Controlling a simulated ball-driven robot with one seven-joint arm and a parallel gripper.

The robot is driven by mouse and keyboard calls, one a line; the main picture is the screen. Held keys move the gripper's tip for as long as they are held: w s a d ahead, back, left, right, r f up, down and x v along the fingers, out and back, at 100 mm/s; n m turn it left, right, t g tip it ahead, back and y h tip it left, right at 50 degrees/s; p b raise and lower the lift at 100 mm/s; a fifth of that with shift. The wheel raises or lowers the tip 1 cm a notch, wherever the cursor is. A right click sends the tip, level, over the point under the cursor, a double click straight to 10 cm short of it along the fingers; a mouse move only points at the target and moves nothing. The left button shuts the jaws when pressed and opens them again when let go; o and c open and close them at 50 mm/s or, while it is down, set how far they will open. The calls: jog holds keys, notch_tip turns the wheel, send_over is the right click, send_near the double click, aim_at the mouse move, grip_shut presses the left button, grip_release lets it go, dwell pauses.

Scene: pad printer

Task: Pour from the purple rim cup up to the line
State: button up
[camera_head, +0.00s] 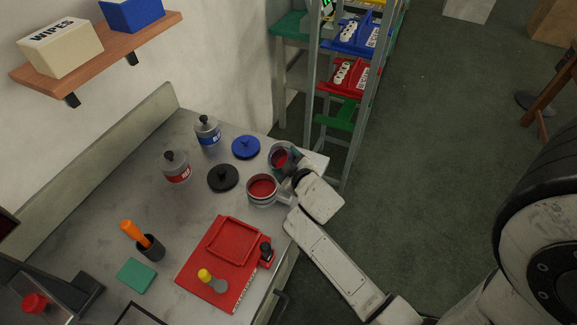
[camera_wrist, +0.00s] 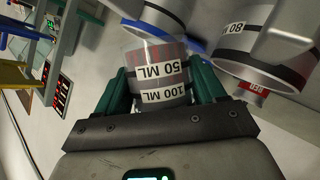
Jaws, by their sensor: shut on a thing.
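My gripper (camera_head: 297,177) is shut on a see-through grey cup (camera_head: 284,154) with dark red liquid inside, at the table's back right edge. The held cup's rim looks dark; I cannot clearly make out purple. In the wrist view the held cup (camera_wrist: 160,68), marked 50 ML and 100 ML, sits between the green fingers (camera_wrist: 160,88). A second, metal-grey cup (camera_head: 262,201) with red liquid inside stands on the table, just left of and nearer than the held one. In the wrist view this cup (camera_wrist: 262,52) shows an 80 ML mark beside a black band. No stream of liquid shows.
A red-labelled bottle (camera_head: 176,168), a blue-labelled bottle (camera_head: 207,133), a blue lid (camera_head: 246,147) and a black lid (camera_head: 222,177) stand left of the cups. A red tray (camera_head: 205,277) lies nearer. A shelving rack (camera_head: 313,80) rises behind the table's right end.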

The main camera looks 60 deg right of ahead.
aim_at(288, 152)
jog(key=shift+a+r+b, duration=0.1)
jog(key=shift+b, duration=0.25)
jog(key=shift+r+n+g+h+b, duration=0.3)
jog(key=shift+r+n+h+b, duration=0.65)
jog(key=shift+n+b, duration=0.4)
jog(key=shift+r+n+h+b, duration=0.65)
jog(key=shift+n, duration=0.2)
jog(key=shift+r+n+h+b, duration=0.25)
jog(key=shift+n+h+b, duration=0.05)
jog(key=shift+b, duration=0.2)
dwell(1.0)
dwell(1.0)
